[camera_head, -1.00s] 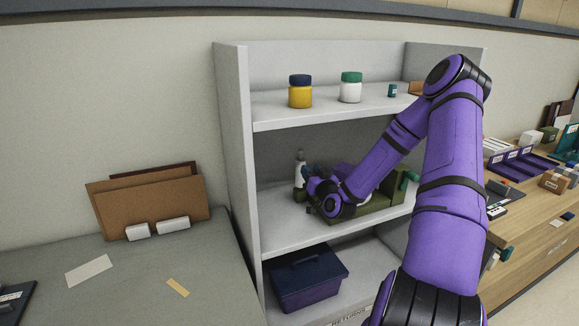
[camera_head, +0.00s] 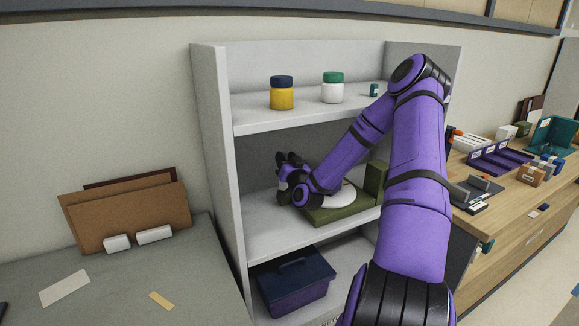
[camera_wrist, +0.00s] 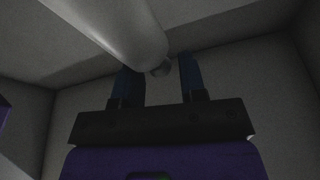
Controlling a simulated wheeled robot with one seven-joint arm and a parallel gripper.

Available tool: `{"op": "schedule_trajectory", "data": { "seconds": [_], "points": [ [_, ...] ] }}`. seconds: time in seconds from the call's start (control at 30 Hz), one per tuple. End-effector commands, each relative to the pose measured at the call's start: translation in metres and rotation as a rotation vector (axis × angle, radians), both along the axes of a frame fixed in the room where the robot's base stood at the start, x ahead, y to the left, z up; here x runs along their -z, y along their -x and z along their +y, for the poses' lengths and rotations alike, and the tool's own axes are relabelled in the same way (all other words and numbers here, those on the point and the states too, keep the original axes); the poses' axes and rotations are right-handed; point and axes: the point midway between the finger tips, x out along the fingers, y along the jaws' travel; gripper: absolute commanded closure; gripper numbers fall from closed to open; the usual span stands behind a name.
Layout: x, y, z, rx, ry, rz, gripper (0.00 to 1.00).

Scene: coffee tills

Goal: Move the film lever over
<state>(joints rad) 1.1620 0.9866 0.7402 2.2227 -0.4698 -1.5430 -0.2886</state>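An olive-green device (camera_head: 375,178) with a round white part (camera_head: 340,200) sits on the middle shelf, partly hidden by my forearm. I cannot make out the film lever for certain in the head view. My gripper (camera_head: 287,162) is over the left part of that shelf, turned away from the device's upright end. In the wrist view, my two dark blue fingers (camera_wrist: 160,75) are apart. A pale rounded rod or bottle-like body (camera_wrist: 125,30) with a small grey tip comes down from the upper left. The tip shows between the fingers, with no clear contact.
The grey shelf unit's side wall (camera_head: 213,150) stands close left of my gripper. A yellow jar (camera_head: 282,95) and a white jar (camera_head: 333,90) stand on the shelf above. A dark bin (camera_head: 293,285) is below. A wooden counter with trays (camera_head: 503,165) is at the right.

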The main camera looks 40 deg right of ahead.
Motion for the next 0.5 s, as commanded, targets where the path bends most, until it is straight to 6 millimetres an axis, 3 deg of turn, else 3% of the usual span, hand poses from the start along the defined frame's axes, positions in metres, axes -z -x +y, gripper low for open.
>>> {"op": "schedule_trajectory", "data": {
  "seconds": [0.07,0.17,0.5],
  "points": [
    [-0.0027,-0.0079,-0.0025,0.0,-0.001,0.0,0.64],
    [-0.0021,-0.0064,-0.0018,-0.001,-0.001,0.001,0.87],
    [-0.0008,-0.0045,-0.007,0.001,-0.001,0.001,0.88]
  ]
}}
